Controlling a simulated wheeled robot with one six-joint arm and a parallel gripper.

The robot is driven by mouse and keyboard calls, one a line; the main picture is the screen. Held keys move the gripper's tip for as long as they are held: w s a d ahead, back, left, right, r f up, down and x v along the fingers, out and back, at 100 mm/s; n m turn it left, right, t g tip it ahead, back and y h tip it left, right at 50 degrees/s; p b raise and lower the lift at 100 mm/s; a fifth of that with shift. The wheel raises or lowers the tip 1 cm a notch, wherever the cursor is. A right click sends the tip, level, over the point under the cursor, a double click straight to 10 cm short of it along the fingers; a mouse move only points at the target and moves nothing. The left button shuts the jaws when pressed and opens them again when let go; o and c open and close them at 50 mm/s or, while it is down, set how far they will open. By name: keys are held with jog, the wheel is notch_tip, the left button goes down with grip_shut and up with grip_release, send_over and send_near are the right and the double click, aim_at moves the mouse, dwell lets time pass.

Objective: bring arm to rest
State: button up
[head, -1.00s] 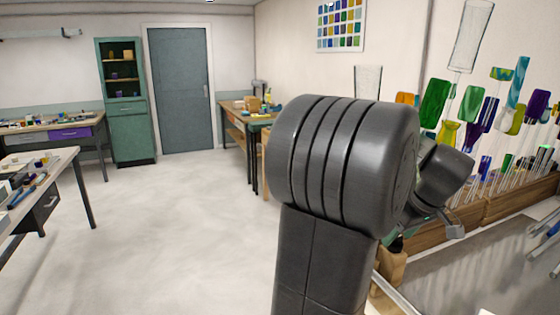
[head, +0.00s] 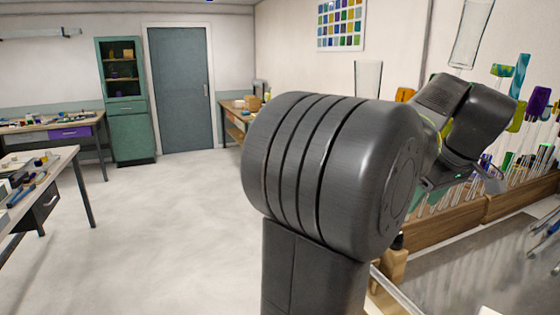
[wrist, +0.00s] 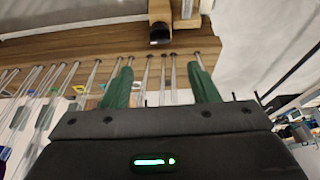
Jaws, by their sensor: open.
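My gripper (wrist: 162,84) shows in the wrist view with its two green fingers spread apart. Nothing is held between them. Thin glass rods (wrist: 90,82) and a wooden rack (wrist: 60,42) lie beyond the fingers; some rods appear between the fingers in the picture, and I cannot tell how far off they are. In the head view my dark arm is folded up in front of the camera. Its big rounded joint hides much of the right side, and the fingertips cannot be made out there.
A wooden rack (head: 510,204) of upright coloured glass rods stands on the grey worktop (head: 475,270) at the right. A wooden bottle-like object (head: 392,268) stands near my arm. Benches (head: 40,165) stand at the left, a green cabinet (head: 132,130) at the back. The middle floor is clear.

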aim_at(398, 242)
jog(key=p+x, duration=0.1)
jog(key=x, duration=1)
jog(key=shift+w+f, duration=0.15)
jog(key=shift+m, duration=0.4)
jog(key=shift+a+m+t+h, duration=0.2)
jog(key=shift+m+t+h, duration=0.1)
jog(key=shift+m+h, duration=0.3)
jog(key=m+b, duration=0.1)
jog(key=m, duration=0.1)
jog(key=shift+m+h, duration=0.3)
jog(key=shift+m, duration=0.1)
jog(key=m, duration=0.1)
jog(key=m+h+b, duration=0.1)
jog(key=m, duration=0.1)
jog(key=m+h, duration=0.1)
jog(key=m, duration=0.1)
jog(key=shift+a+b, duration=0.25)
jog(key=shift+b, duration=0.1)
jog(key=v, duration=0.9)
jog(key=shift+r+g, duration=0.4)
jog(key=shift+r, duration=0.05)
jog(key=shift+w+a, duration=0.1)
jog(key=shift+a, duration=0.05)
